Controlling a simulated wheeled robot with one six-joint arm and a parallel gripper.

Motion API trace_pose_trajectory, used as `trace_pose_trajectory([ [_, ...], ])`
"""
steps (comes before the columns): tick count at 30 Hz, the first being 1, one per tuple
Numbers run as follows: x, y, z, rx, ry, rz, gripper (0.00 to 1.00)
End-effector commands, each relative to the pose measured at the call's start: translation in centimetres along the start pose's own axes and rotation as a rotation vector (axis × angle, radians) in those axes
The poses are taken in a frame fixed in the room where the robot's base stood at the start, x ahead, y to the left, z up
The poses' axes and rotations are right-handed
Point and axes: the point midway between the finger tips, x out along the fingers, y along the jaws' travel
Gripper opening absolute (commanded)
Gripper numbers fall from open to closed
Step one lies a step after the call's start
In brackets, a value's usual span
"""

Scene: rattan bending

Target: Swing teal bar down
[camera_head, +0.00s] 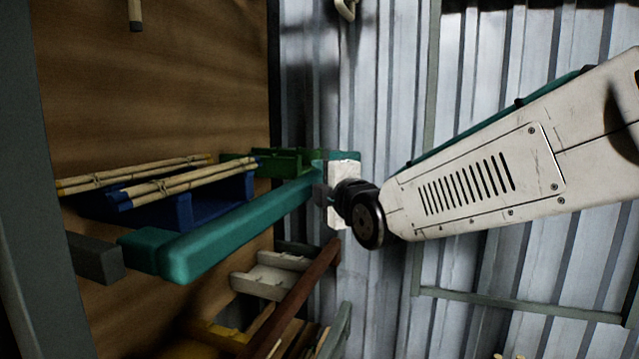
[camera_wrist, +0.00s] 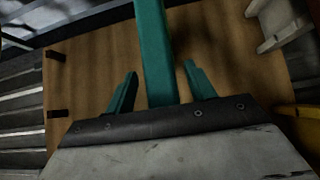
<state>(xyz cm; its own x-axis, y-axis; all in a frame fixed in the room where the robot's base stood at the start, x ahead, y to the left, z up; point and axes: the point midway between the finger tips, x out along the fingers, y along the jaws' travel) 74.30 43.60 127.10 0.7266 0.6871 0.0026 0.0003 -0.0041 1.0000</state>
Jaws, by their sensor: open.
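The teal bar (camera_head: 227,230) runs from the lower left toward my gripper in the head view, in front of a blue rack. In the wrist view the teal bar (camera_wrist: 157,50) runs from the top edge down between the two teal fingers of my gripper (camera_wrist: 157,88). The fingers are apart, with a gap on each side of the bar. In the head view my gripper (camera_head: 335,185) is at the bar's far right end, and its fingers are mostly hidden there.
A blue rack (camera_head: 210,208) holds bundled rattan poles (camera_head: 185,183) behind the bar. A green rack (camera_head: 285,160), a white rack (camera_head: 268,278) and a reddish-brown bar (camera_head: 300,295) are close by. A dark grey block (camera_head: 97,260) is at the bar's left end. Corrugated metal wall (camera_head: 390,90) stands behind.

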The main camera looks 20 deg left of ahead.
Motion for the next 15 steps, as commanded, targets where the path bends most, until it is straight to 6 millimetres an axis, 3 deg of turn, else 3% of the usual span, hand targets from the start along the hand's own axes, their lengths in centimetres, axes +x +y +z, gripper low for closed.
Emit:
trace_pose_trajectory([
  [9, -5.3, 0.0, 0.0, 0.0, 0.0, 0.001, 0.55],
  [15, -7.0, 0.1, 0.0, 0.0, 0.0, 0.001, 0.55],
])
